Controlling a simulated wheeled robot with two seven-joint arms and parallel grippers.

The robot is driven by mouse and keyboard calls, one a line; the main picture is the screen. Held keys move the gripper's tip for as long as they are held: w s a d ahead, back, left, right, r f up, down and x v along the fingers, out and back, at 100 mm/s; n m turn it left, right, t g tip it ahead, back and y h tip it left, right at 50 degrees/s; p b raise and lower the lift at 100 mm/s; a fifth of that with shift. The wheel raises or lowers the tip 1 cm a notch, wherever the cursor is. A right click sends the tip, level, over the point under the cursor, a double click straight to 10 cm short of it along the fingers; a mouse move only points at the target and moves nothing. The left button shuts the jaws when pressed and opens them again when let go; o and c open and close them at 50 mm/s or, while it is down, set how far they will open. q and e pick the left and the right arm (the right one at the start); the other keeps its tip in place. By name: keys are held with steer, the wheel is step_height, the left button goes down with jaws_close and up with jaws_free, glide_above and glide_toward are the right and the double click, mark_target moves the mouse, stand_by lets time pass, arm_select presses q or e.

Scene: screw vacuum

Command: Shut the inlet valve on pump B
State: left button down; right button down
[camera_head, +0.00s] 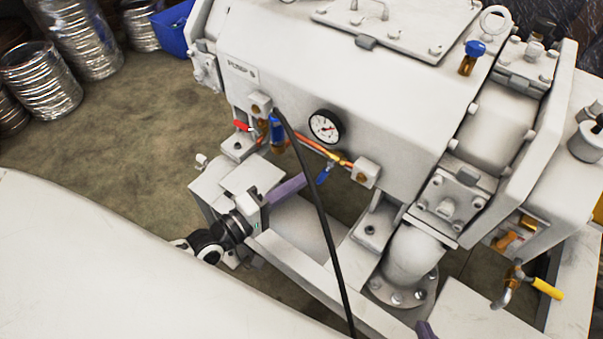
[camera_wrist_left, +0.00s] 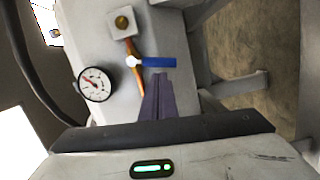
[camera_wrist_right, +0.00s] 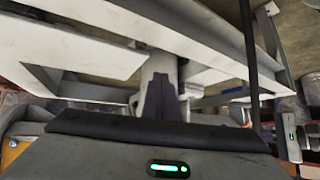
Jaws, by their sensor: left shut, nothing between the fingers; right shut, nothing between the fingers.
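Pump B (camera_head: 290,75) is a large white housing with a faint label. A short blue lever (camera_head: 323,174) on a thin copper pipe (camera_head: 312,146) lies crosswise to that pipe, below the round gauge (camera_head: 325,126). My left gripper (camera_head: 303,178) is shut and empty, its purple fingertips right beside the lever. The left wrist view shows the lever (camera_wrist_left: 158,62) just beyond the tips; I cannot tell if they touch. A red handle (camera_head: 242,125) sits at the pipe's other end. My right gripper (camera_head: 424,327) is shut and empty at the bottom edge, mostly out of the head view.
A black hose (camera_head: 316,200) hangs in front of the pump, close to my left gripper. A flanged white pipe (camera_head: 412,255) stands above my right gripper. A yellow-handled tap (camera_head: 545,288) is at right. Metal coils (camera_head: 42,80) and a blue bin (camera_head: 172,27) stand at back left.

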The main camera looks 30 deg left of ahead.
steer(key=shift+s+a+r, duration=0.1)
steer(key=shift+s+r+p, duration=0.1)
steer(key=shift+r+p, duration=0.1)
steer(key=shift+p, duration=0.45)
steer(key=shift+f, duration=0.1)
arm_select(q)
steer(key=a+v, duration=0.1)
steer(key=v, duration=1)
steer(key=shift+a+r, duration=0.15)
steer(key=shift+r, duration=0.25)
